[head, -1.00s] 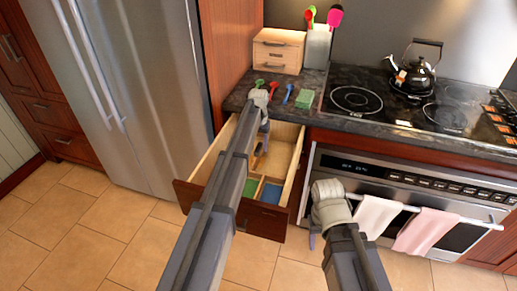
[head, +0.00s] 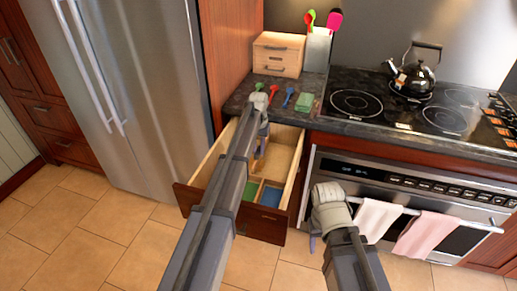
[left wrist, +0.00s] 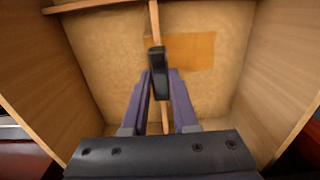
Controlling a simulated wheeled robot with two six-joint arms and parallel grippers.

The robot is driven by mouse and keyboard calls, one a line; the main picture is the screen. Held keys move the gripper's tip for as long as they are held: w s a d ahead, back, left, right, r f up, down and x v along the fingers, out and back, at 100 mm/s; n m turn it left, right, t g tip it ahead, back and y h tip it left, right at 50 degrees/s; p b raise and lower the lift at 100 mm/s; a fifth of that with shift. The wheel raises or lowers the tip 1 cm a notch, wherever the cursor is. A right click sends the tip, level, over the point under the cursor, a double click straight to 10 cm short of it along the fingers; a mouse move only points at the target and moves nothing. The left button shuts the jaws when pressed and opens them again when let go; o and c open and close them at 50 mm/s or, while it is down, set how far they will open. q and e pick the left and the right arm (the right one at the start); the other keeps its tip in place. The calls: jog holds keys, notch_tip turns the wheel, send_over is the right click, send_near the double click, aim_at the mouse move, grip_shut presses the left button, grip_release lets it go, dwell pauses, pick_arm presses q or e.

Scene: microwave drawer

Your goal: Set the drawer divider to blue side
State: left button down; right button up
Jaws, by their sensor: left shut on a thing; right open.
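The open wooden drawer (head: 290,190) shows in the head view, with a green floor patch (head: 249,189) at its front left and a blue floor patch (head: 270,196) at its front right. In the left wrist view a thin wooden divider (left wrist: 154,18) runs lengthwise, with a dark upright grip (left wrist: 157,62) on it. My left gripper (left wrist: 160,85) is down in the drawer, its purple fingers shut on that grip. My arm hides much of the drawer in the head view. My right gripper (head: 312,242) hangs before the oven, mostly hidden by its own wrist.
The fridge (head: 150,90) stands left of the drawer and the oven (head: 400,190) right of it. Red (head: 272,94) and blue (head: 289,97) utensils and a green block (head: 305,102) lie on the counter above. An orange-brown patch (left wrist: 190,50) lies on the drawer floor.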

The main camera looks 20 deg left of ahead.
dwell(0.8)
pick_arm(q)
jog(key=d, duration=1)
jog(key=shift+s+d, duration=0.15)
jog(key=shift+d, duration=0.05)
jog(key=c, duration=0.8)
grip_release()
jog(key=shift+d, duration=0.15)
jog(key=shift+o, duration=0.6)
notch_tip(320, 180, up, 8)
jog(key=p, duration=0.7)
jog(key=shift+p, duration=0.4)
